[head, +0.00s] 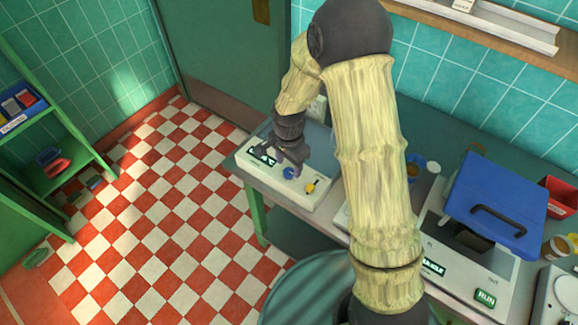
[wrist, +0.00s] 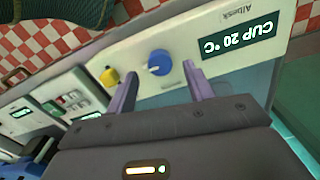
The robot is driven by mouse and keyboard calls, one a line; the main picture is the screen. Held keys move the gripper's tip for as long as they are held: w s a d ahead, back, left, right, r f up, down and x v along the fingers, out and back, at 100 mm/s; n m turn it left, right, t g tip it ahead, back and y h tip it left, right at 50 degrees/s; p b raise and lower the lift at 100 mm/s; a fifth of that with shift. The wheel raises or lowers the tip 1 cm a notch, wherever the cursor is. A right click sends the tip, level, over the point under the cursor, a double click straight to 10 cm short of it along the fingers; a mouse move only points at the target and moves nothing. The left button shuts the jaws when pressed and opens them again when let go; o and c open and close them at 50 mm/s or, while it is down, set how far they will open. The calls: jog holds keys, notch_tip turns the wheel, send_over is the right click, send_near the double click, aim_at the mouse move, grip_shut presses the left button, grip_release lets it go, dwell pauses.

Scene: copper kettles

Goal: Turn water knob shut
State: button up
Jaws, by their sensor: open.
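A white machine panel (wrist: 225,38) carries a round blue knob (wrist: 159,62) with a white pointer mark and a yellow knob (wrist: 109,76) to its left. The panel's display (wrist: 238,48) reads "CUP 20 °C". The panel has no visible label saying which knob is for water. In the head view the blue knob (head: 289,172) and yellow knob (head: 311,186) are on the machine's front at the table's left end. My gripper (wrist: 158,72) is open and empty, its purple fingers on either side of the blue knob in the wrist view. Contact cannot be told. It also shows in the head view (head: 278,157).
A scale-like machine (head: 465,268) with a blue lid (head: 495,205) and a "RUN" button stands right on the grey table. A red box (head: 562,197) is at the far right. A green shelf (head: 55,150) stands at left.

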aim_at(289, 173)
jog(key=shift+f, duration=1.35)
jog(key=c, duration=1)
jog(key=shift+o, duration=0.2)
